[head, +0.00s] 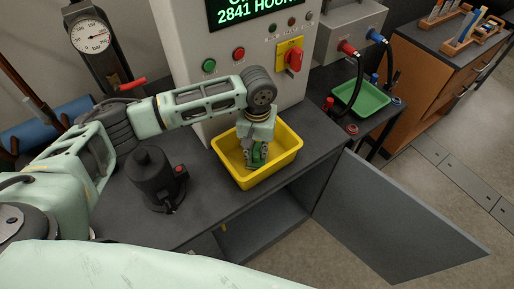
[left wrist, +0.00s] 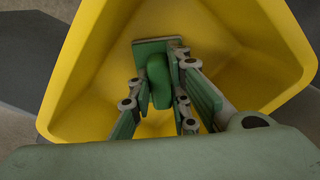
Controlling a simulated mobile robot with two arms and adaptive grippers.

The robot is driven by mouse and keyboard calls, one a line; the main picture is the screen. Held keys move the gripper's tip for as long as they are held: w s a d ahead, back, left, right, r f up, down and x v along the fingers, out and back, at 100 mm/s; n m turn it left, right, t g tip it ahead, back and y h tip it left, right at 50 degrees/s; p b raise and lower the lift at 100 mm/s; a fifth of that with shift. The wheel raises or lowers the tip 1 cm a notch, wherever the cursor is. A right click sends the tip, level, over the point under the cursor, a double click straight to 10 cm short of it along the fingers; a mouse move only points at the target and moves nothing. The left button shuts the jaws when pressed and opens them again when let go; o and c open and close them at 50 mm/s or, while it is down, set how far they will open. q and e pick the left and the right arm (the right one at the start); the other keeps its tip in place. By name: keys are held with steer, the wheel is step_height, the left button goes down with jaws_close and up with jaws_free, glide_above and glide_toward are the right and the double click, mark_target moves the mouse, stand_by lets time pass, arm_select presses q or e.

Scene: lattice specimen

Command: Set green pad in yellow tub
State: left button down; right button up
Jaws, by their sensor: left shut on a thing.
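The yellow tub (head: 284,162) stands on the dark bench top in front of the grey cabinet. My left gripper (head: 256,160) points down inside the tub and is shut on the green pad (head: 261,151). In the left wrist view the green pad (left wrist: 158,80) shows between the fingers of my left gripper (left wrist: 160,100), with the walls of the yellow tub (left wrist: 238,50) all around. I cannot tell whether the pad touches the tub floor. My right gripper is not in view.
A black cylindrical device (head: 153,178) stands on the bench left of the tub. A green tray (head: 361,98) sits on a side table at the right. An open grey door (head: 395,222) hangs below the bench. Bare bench top lies between the device and the tub.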

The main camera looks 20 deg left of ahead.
mark_target(257, 150)
arm_select(q)
steer(key=shift+s, duration=0.15)
steer(key=shift+f, duration=0.15)
steer(key=c, duration=1.7)
jaws_free()
steer(key=shift+o, duration=0.2)
step_height(257, 150, up, 12)
steer(key=b, duration=0.2)
